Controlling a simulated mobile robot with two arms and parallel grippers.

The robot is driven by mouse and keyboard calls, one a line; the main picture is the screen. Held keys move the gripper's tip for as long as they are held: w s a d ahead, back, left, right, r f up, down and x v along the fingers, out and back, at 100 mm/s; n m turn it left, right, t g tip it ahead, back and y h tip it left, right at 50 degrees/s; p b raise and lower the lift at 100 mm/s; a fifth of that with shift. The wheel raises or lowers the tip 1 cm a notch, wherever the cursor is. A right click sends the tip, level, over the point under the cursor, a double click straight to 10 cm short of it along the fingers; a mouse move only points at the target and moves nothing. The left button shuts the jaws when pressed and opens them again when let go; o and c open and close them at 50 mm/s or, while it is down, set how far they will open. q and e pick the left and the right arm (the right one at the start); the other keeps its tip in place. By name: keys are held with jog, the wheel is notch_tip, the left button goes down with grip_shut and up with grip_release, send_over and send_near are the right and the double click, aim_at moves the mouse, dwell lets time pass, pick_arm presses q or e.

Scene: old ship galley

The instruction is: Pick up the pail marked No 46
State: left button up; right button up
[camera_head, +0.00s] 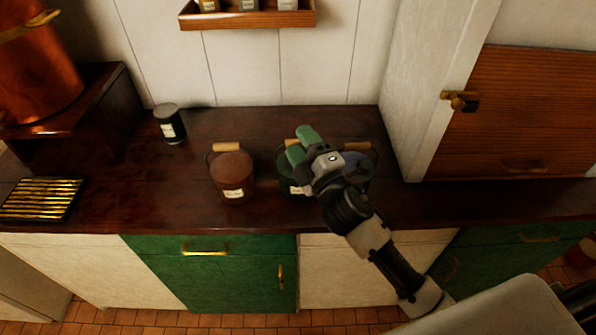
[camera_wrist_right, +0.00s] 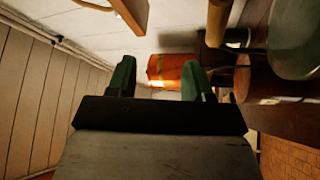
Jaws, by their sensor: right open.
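Three small lidded pails with wooden handles stand on the dark counter. The reddish-brown pail (camera_head: 232,172) is on the left, fully visible, with a white label. A green pail (camera_head: 284,170) in the middle and a blue-grey pail (camera_head: 358,160) on the right are partly hidden by my right gripper and wrist. The label numbers are too small to read, so I cannot tell which is No 46. My right gripper (camera_head: 302,146), with green fingers, is open above the middle pail; it also shows in the wrist view (camera_wrist_right: 158,80), with nothing held. My left gripper is out of view.
A dark canister (camera_head: 169,124) stands at the back left. A copper pot (camera_head: 38,62) sits on a raised shelf, with a brass-slatted rack (camera_head: 40,199) below. A wall shelf (camera_head: 248,18) hangs above. A white partition (camera_head: 430,80) bounds the right. The counter's left middle is clear.

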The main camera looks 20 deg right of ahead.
jog(key=w+a+r+n+g+y, duration=0.2)
jog(key=a+r+n+g+y, duration=0.3)
jog(key=n+y, duration=0.65)
jog(key=n+g+h, duration=1.2)
jog(key=n+g, duration=0.2)
jog(key=n, duration=0.9)
send_near(298, 141)
jog(key=x, duration=0.1)
jog(key=p+x, duration=0.1)
jog(key=x, duration=0.1)
jog(key=p+x, duration=0.1)
jog(key=x, duration=0.1)
jog(key=shift+w+d+f, duration=0.15)
jog(key=shift+w+d, duration=0.1)
jog(key=shift+a+f+p, duration=0.2)
jog(key=shift+f+p, duration=0.05)
jog(key=shift+p, duration=0.3)
jog(key=p+x, duration=0.2)
jog(key=x, duration=0.1)
jog(key=shift+a+f, duration=0.2)
jog(key=shift+w+a+f, duration=0.1)
jog(key=shift+a+f, duration=0.05)
jog(key=shift+f, duration=0.4)
grip_shut()
